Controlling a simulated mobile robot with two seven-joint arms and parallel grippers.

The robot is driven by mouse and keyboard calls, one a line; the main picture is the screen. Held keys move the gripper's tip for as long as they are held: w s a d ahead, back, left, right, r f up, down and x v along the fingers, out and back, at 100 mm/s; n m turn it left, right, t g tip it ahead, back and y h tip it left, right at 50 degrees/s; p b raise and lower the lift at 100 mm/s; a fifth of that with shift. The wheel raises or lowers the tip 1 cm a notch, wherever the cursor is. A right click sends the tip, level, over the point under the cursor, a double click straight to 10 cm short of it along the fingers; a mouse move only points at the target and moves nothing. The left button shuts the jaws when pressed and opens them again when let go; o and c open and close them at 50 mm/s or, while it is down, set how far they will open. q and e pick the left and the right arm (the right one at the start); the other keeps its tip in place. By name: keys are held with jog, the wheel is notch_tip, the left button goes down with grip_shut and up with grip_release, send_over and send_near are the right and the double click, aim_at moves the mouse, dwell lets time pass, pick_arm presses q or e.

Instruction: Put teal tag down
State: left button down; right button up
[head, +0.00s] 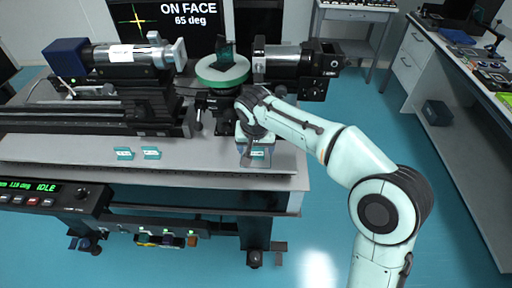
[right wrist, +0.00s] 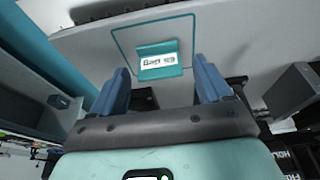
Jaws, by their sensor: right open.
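A teal tag (right wrist: 159,60) with a white printed label lies inside a thin teal outlined square on the grey table top, in the right wrist view. The same tag (head: 258,154) shows small in the head view near the table's front edge. My right gripper (right wrist: 161,77) is open, with one blue finger to each side of the tag's near end and a gap between each finger and the tag. In the head view my right gripper (head: 256,150) is above the tag and partly covers it. My left gripper is not in view.
Two more teal tags (head: 124,153) (head: 151,153) stand to the left on the optical table (head: 60,152). A round teal-rimmed stage (head: 222,70) and a horizontal cylinder instrument (head: 290,60) stand behind my gripper. A monitor (head: 165,18) reads "ON FACE 65 deg".

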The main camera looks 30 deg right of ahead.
jog(key=p+v, duration=0.1)
jog(key=v, duration=0.9)
jog(key=shift+s+r+p, duration=0.2)
jog(key=shift+r+p, duration=0.15)
jog(key=shift+a+f, duration=0.1)
